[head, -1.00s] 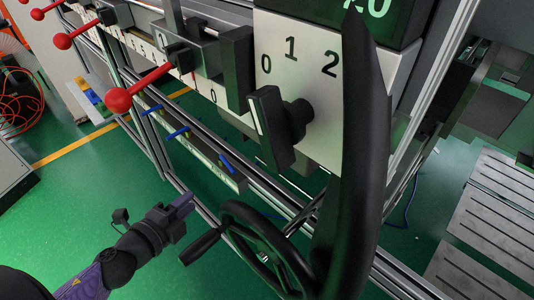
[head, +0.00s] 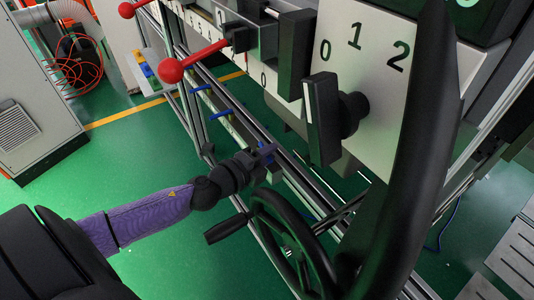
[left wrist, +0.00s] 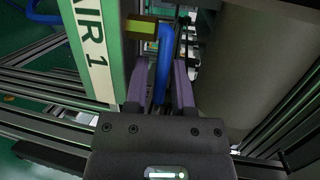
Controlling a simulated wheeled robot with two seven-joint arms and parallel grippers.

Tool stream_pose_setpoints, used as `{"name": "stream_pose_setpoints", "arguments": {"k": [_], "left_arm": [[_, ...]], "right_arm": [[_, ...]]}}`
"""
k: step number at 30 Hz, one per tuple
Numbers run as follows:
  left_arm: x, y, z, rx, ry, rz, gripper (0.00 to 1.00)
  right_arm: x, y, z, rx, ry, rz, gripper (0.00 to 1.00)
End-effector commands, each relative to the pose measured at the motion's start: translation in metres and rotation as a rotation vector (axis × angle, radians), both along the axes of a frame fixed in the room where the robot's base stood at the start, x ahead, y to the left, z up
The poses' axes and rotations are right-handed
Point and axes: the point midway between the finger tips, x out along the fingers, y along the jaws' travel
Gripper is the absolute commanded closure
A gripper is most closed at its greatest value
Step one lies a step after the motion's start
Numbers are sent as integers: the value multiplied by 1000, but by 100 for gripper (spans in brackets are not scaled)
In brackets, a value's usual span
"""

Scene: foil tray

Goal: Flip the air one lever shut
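The air one lever (left wrist: 164,60) is a blue bent handle beside a brass fitting (left wrist: 142,28) in the left wrist view. It hangs down between the two purple fingers of my left gripper (left wrist: 160,88). The fingers stand apart on either side of it; I cannot tell whether either touches it. A panel marked "AIR 1" (left wrist: 92,45) is at the left of that view. In the head view my left gripper (head: 266,154) is at the lower rail, where the lever is mostly hidden behind it. My right gripper is not in view.
A black handwheel (head: 291,240) with a crank handle is just below the gripper. A selector knob (head: 322,120) marked 0, 1, 2 and red-ball levers (head: 170,71) sit above. More blue levers (head: 221,114) line the rail.

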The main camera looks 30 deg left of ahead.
Motion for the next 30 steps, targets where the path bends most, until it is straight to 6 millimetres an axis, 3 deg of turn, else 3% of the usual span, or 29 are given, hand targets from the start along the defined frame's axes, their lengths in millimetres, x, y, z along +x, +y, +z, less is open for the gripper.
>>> {"name": "stream_pose_setpoints", "arguments": {"k": [3, 7, 14, 21, 30], "left_arm": [[0, 0, 0, 0, 0, 0, 72], [0, 0, 0, 0, 0, 0, 99], [0, 0, 0, -1, 1, 0, 100], [5, -3, 5, -6, -3, 153, 100], [7, -3, 0, 0, -1, 204, 100]], "right_arm": [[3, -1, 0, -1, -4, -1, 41], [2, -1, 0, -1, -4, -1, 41], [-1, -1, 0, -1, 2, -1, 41], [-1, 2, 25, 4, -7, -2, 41], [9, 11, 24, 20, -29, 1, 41]]}}
